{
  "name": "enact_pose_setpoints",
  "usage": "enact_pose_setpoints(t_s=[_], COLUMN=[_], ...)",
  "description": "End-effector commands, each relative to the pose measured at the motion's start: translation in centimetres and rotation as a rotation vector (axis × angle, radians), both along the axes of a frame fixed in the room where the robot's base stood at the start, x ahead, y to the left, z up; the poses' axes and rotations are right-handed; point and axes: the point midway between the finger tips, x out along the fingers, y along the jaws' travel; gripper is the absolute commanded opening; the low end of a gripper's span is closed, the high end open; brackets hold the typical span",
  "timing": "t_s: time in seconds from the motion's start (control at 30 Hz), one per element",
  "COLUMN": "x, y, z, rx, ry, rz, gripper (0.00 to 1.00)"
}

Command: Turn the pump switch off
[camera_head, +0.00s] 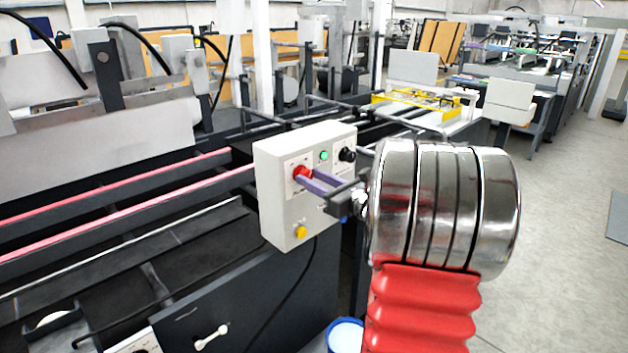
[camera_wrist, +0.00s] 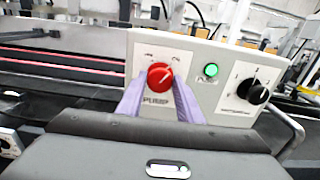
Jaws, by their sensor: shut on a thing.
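The pump switch is a red rotary knob (camera_wrist: 160,76) on a white plate labelled PUMP, on the face of a light grey control box. Its white pointer line tilts up to the right in the wrist view. My gripper (camera_wrist: 160,88) has its two purple fingers on either side of the knob and is shut on it. In the head view the red knob (camera_head: 301,172) shows at the tips of my gripper (camera_head: 304,180), which reaches in from the right. The lower part of the control box (camera_head: 280,228) is clear of the arm.
A green lit button (camera_wrist: 211,70) and a black rotary knob (camera_wrist: 258,94) sit right of the pump switch. A yellow button (camera_head: 300,232) is low on the box. A metal bar handle (camera_wrist: 292,135) stands at the box's right. Open floor (camera_head: 560,200) lies to the right.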

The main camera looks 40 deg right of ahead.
Motion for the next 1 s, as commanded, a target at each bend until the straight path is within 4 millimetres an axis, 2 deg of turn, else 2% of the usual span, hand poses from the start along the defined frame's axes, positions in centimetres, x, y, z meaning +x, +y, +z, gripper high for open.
enact_pose_setpoints(t_s=[0.27, 0.47, 1.0], x=[-0.05, -0.05, -0.04], y=[-0.12, -0.08, 0.13], z=[0.04, 0.03, -0.06], rx=[-0.078, -0.203, -0.699], ry=[-0.002, -0.006, -0.020], rz=[-0.004, -0.005, -0.004], gripper=[0.10, 0.10, 0.10])
